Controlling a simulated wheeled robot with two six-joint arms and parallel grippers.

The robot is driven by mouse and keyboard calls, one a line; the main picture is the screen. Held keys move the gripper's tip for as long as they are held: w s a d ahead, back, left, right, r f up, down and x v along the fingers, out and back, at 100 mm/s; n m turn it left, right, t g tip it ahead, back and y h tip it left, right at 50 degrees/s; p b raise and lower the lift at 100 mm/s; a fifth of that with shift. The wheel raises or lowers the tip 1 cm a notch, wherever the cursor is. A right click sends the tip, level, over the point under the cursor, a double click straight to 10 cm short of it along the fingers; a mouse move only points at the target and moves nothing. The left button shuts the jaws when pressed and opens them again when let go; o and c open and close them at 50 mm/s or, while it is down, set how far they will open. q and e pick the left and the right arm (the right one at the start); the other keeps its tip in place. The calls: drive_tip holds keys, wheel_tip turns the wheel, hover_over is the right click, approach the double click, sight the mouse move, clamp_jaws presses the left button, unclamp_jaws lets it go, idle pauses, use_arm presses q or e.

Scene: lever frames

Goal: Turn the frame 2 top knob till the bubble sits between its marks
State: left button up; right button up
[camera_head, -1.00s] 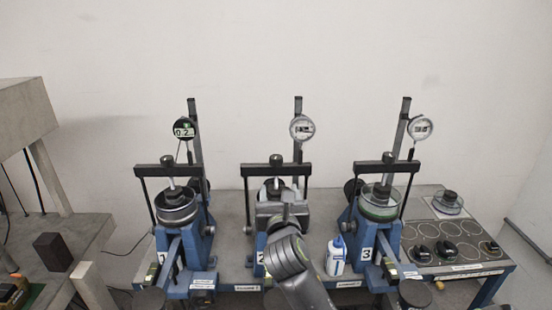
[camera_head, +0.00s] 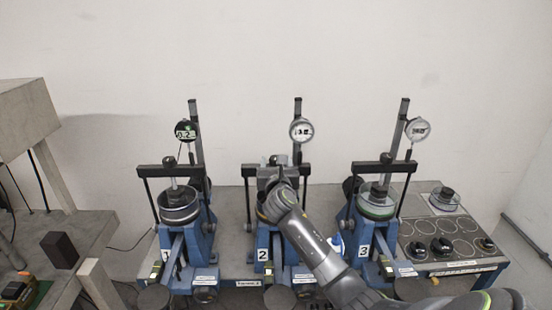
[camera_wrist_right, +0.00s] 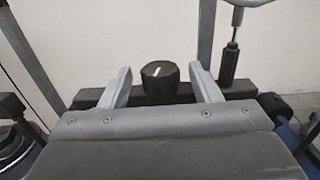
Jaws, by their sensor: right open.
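Frame 2 (camera_head: 262,254) is the middle of the blue lever frames, with a black crossbar and a round dial (camera_head: 301,130) on its post. Its top knob, black and round with a white line, shows in the right wrist view (camera_wrist_right: 159,82) above the crossbar. My right gripper (camera_head: 276,172) is at frame 2's crossbar in the head view. In the wrist view its open fingers (camera_wrist_right: 162,80) stand either side of the knob with a gap on both sides. In the head view the gripper covers most of the knob. I cannot make out the bubble or its marks. My left gripper is not in view.
Frame 1 (camera_head: 178,262) stands to the left and frame 3 (camera_head: 366,255) to the right, each with crossbar and post. A white-and-blue bottle (camera_head: 338,244) is partly behind my right arm.

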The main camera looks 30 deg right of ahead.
drive_tip(key=shift+w+d, duration=0.4)
drive_tip(key=shift+w, duration=0.2)
drive_tip(key=c, duration=1)
drive_tip(key=shift+n+t+y, duration=0.4)
drive_tip(key=shift+n+y, duration=0.1)
drive_tip(key=shift+y, duration=0.2)
drive_tip(key=shift+n+t+y, duration=0.5)
drive_tip(key=shift+n+y, duration=0.6)
drive_tip(key=shift+y, duration=0.5)
drive_tip(key=shift+f+n+t+y+b, duration=0.1)
drive_tip(key=shift+n+t+y+b, duration=0.2)
drive_tip(key=shift+n+y+b, duration=1.1)
drive_tip(key=shift+y+b, duration=0.8)
drive_tip(key=shift+b, duration=0.05)
